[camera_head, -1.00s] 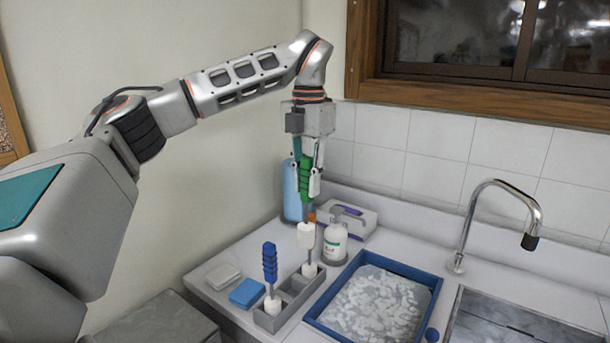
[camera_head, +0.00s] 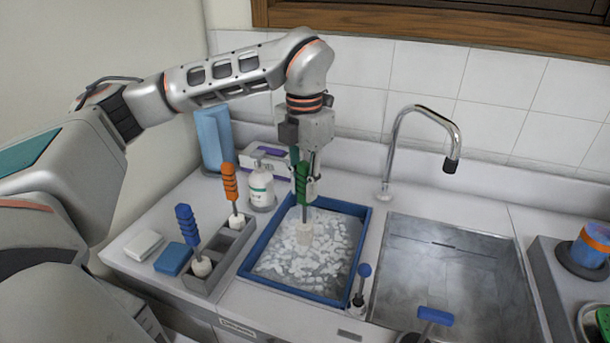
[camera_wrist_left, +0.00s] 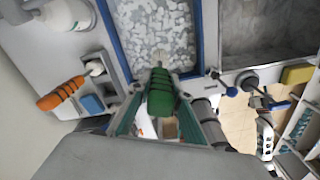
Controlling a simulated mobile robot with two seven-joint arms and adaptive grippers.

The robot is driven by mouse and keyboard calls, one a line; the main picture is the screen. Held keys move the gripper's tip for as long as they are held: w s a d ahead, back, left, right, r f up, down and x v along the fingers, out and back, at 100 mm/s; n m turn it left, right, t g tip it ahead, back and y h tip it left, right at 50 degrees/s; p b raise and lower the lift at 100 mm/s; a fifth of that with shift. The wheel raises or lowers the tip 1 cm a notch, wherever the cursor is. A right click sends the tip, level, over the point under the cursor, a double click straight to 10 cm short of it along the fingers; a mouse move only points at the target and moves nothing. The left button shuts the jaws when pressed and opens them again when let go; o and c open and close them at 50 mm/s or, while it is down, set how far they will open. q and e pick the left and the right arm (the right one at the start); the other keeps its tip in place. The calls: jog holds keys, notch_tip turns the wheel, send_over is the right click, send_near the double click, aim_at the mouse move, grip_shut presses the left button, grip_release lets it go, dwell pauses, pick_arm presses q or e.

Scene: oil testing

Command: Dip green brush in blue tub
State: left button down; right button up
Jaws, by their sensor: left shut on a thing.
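My left gripper (camera_head: 305,180) is shut on the green handle of the green brush (camera_head: 302,190). The brush hangs upright with its pale head down, over or in the whitish contents of the blue tub (camera_head: 262,250). I cannot tell whether the head touches the contents. In the left wrist view the green handle (camera_wrist_left: 161,94) lies between the fingers, with the tub's blue rim (camera_wrist_left: 112,44) beyond it. My right gripper is not in view.
An orange-handled brush (camera_head: 230,182) and a blue-handled brush (camera_head: 187,225) stand in a grey holder (camera_head: 216,270) left of the tub. A white bottle (camera_head: 262,187) stands behind. A tap (camera_head: 390,150) and a metal sink (camera_head: 450,270) are at the right.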

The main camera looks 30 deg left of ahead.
aim_at(304, 224)
pick_arm(q)
notch_tip(304, 224, down, 4)
jog(key=shift+b, duration=0.3)
notch_tip(304, 224, down, 5)
jog(key=shift+r+b, duration=0.2)
jog(key=shift+b, duration=1)
jog(key=shift+f+b, duration=0.4)
jog(key=shift+f, duration=0.45)
jog(key=shift+f+b, duration=0.45)
jog(key=shift+f, duration=0.6)
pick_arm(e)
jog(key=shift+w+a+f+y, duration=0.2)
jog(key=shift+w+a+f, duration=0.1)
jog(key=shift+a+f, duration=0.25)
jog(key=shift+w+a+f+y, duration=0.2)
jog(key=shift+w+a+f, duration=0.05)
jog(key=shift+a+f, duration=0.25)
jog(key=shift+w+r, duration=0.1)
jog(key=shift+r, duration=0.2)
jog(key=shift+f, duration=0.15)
